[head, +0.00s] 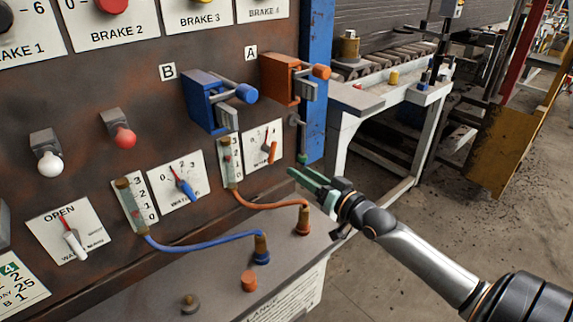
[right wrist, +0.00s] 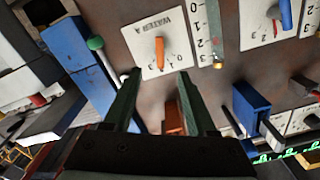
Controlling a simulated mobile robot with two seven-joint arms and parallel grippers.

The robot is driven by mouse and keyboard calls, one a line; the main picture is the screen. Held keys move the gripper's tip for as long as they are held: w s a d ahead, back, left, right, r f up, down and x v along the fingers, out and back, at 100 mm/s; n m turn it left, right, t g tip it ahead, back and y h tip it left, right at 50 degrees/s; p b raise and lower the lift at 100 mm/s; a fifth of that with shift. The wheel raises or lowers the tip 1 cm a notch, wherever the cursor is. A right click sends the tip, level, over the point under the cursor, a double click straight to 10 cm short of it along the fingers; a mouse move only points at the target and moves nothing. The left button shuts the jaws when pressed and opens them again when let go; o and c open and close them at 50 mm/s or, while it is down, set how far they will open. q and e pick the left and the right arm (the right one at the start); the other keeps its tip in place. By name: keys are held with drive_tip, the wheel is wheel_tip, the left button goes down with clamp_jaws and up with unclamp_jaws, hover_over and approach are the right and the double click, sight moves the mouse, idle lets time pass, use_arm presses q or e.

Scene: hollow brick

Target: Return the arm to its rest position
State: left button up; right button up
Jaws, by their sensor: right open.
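My right gripper (head: 300,177) is open at the end of my right arm, which comes in from the lower right in the head view. Its green fingers are apart and point at the panel, near the lower right of the orange-pointer dial (head: 262,146). In the right wrist view the two fingers (right wrist: 160,73) show with nothing held between them. The dial marked WATER A (right wrist: 174,25) and its orange pointer (right wrist: 159,52) lie beyond the fingertips, and the fingers appear clear of the pointer. My left gripper is not in view.
A rusty panel (head: 110,170) carries dials, levers, a blue valve block (head: 203,103) and an orange one (head: 279,78). Orange (head: 262,205) and blue (head: 205,246) hoses cross the ledge below. A blue post (head: 316,80) stands beside the panel. Open floor (head: 400,240) lies to the right.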

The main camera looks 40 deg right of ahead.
drive_tip(key=s+a+f+g+p, duration=0.1)
drive_tip(key=s+a+f, duration=0.1)
drive_tip(key=a+f, duration=0.1)
drive_tip(key=s+a+f+n+g, duration=0.1)
drive_tip(key=s+a+f, duration=0.2)
drive_tip(key=f, duration=0.3)
drive_tip(key=s+a+f+n+g+p, duration=0.1)
drive_tip(key=s+a+f+g, duration=0.1)
drive_tip(key=f, duration=0.3)
drive_tip(key=shift+s+a+y+p, duration=0.3)
drive_tip(key=shift+s+a+p, duration=0.1)
drive_tip(key=shift+a, duration=0.1)
drive_tip(key=s+a+f+n+g+p, duration=0.1)
drive_tip(key=s+a+f+n+g, duration=0.1)
drive_tip(key=s+a+f, duration=0.2)
drive_tip(key=s+a+f+n+g+p, duration=0.1)
drive_tip(key=s+a+f, duration=0.4)
drive_tip(key=s+a, duration=0.5)
drive_tip(key=shift+s+f+n+g+y, duration=0.3)
drive_tip(key=shift+s+n+g, duration=0.15)
drive_tip(key=shift+g, duration=0.35)
drive_tip(key=shift+a, duration=0.1)
